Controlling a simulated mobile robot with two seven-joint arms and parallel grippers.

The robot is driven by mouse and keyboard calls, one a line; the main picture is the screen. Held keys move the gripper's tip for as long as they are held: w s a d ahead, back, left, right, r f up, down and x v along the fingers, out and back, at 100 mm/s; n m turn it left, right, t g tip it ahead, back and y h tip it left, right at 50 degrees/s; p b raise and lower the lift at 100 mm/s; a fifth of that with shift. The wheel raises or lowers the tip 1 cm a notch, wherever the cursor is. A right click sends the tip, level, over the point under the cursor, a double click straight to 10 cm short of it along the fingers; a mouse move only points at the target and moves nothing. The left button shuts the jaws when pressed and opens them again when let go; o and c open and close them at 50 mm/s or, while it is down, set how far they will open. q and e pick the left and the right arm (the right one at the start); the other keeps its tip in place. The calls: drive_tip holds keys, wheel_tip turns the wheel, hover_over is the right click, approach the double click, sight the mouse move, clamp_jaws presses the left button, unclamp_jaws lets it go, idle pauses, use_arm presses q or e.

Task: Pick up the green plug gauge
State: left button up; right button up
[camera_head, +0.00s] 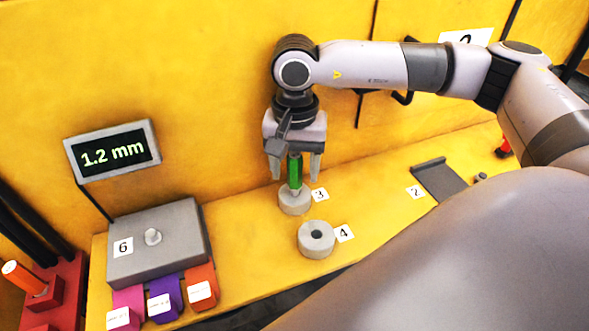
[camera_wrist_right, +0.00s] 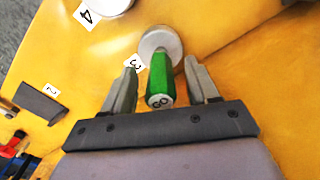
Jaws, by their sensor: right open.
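The green plug gauge (camera_head: 294,171) stands upright in the grey ring-shaped holder (camera_head: 294,203) beside the label 3. My right gripper (camera_head: 295,173) is above the holder, with its fingers apart on either side of the gauge's green handle. In the right wrist view the gauge (camera_wrist_right: 160,78) lies between the two open fingers (camera_wrist_right: 161,88), with a visible gap on each side. The gauge's lower end is hidden in the holder. My left gripper is not seen.
A second grey ring (camera_head: 308,245) with a dark hole stands in front, by label 4. A grey box (camera_head: 155,240) labelled 6 and a display reading 1.2 mm (camera_head: 112,151) are at left. Coloured bins (camera_head: 165,297) hang in front. A dark grey plate (camera_head: 440,182) lies right, by label 2.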

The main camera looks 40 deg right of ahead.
sight(294, 155)
drive_tip(key=shift+f, duration=0.2)
clamp_jaws()
drive_tip(key=shift+r, duration=0.1)
drive_tip(key=shift+r, duration=0.4)
wheel_tip(294, 155, up, 3)
drive_tip(key=shift+f+b, duration=0.15)
drive_tip(key=shift+b, duration=0.35)
drive_tip(key=s+a+b, duration=0.4)
drive_tip(key=s+b, duration=0.4)
drive_tip(key=s, duration=0.9)
drive_tip(key=shift+s, duration=0.15)
